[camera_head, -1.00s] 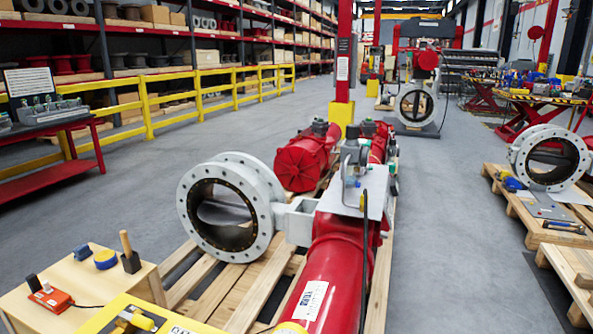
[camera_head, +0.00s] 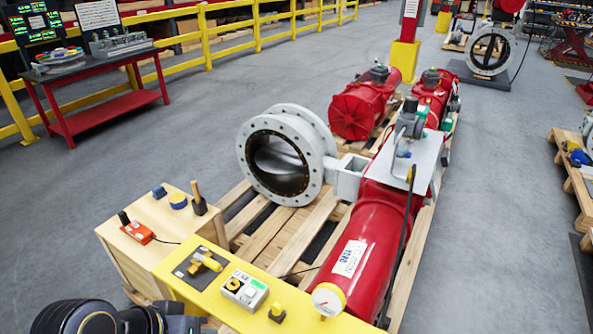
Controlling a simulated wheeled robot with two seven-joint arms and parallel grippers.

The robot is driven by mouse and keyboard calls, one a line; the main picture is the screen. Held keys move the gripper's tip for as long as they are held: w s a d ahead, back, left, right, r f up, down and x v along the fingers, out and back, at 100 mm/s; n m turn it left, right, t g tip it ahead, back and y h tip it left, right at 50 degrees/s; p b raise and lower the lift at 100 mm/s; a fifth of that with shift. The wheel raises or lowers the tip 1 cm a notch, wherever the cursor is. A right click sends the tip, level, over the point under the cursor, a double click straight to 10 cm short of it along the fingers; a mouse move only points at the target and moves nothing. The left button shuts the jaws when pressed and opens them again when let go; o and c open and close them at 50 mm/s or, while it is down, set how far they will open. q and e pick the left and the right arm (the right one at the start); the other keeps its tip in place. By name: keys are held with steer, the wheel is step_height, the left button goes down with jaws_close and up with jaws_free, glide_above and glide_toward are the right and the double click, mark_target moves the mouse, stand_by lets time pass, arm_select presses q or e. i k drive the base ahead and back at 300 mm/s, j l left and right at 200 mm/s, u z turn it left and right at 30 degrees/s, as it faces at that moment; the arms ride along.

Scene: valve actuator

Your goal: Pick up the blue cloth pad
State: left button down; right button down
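A small dark blue block-like thing (camera_head: 159,192), which looks like the blue cloth pad, lies at the back corner of a light wooden cabinet top (camera_head: 152,218) at lower left. It is too small to tell its fabric. A round blue and yellow thing (camera_head: 177,201) lies just to its right. Black rounded parts of what looks like my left arm show at the bottom left edge, in front of the cabinet and apart from the pad. Neither of my grippers shows.
A wooden-handled tool (camera_head: 198,200) stands beside the round thing. An orange box (camera_head: 137,232) sits at the cabinet's front left. A yellow bench (camera_head: 231,282) with controls adjoins the cabinet. The red actuator (camera_head: 363,250) and grey valve (camera_head: 285,155) lie on a pallet. Grey floor is clear behind the cabinet.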

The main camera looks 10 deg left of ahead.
mark_target(158, 191)
steer(key=j+u, duration=0.15)
steer(key=u, duration=1.2)
